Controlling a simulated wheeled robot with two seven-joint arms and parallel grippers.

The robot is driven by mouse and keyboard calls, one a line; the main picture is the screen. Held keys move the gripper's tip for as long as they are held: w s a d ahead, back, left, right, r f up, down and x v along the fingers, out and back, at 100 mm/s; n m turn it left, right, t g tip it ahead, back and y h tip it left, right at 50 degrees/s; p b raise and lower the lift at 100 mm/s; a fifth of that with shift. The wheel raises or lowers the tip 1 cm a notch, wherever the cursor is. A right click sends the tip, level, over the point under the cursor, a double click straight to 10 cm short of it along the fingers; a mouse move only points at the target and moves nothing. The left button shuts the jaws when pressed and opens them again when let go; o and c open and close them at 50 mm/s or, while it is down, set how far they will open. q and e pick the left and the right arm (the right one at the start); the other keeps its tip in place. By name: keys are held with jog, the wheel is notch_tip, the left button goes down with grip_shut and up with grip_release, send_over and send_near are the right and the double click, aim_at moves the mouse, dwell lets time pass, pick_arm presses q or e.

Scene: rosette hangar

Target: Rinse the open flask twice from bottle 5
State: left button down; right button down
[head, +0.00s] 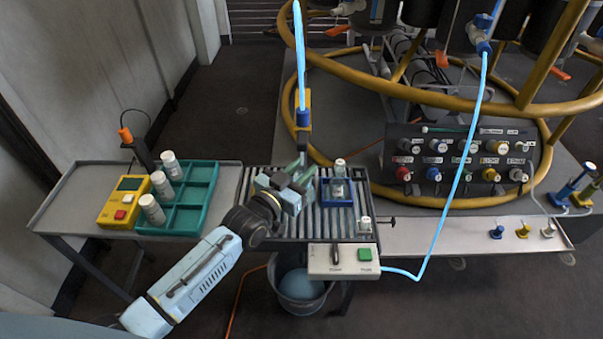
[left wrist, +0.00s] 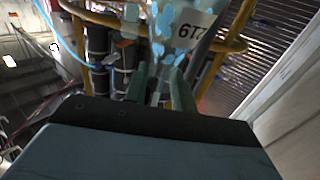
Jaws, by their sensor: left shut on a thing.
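My left gripper (head: 300,172) is above the slatted bench, left of the blue holder. The fingers also show in the left wrist view (left wrist: 157,84). A clear flask (head: 339,187) with a pale top stands in the blue holder (head: 340,204). A yellow and blue nozzle (head: 303,110) on a light blue hose is just above the gripper. Bottles with white caps (head: 153,209) stand in a teal tray (head: 200,192); their numbers are too small to read. My right gripper is out of view.
A yellow box (head: 124,200) with a red button stands left of the tray. A white power box (head: 344,260) is at the bench front, over a bucket (head: 301,287). A small white piece (head: 365,224) is at the bench's right front. Yellow rails (head: 440,102) and a knob panel (head: 462,162) stand behind right.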

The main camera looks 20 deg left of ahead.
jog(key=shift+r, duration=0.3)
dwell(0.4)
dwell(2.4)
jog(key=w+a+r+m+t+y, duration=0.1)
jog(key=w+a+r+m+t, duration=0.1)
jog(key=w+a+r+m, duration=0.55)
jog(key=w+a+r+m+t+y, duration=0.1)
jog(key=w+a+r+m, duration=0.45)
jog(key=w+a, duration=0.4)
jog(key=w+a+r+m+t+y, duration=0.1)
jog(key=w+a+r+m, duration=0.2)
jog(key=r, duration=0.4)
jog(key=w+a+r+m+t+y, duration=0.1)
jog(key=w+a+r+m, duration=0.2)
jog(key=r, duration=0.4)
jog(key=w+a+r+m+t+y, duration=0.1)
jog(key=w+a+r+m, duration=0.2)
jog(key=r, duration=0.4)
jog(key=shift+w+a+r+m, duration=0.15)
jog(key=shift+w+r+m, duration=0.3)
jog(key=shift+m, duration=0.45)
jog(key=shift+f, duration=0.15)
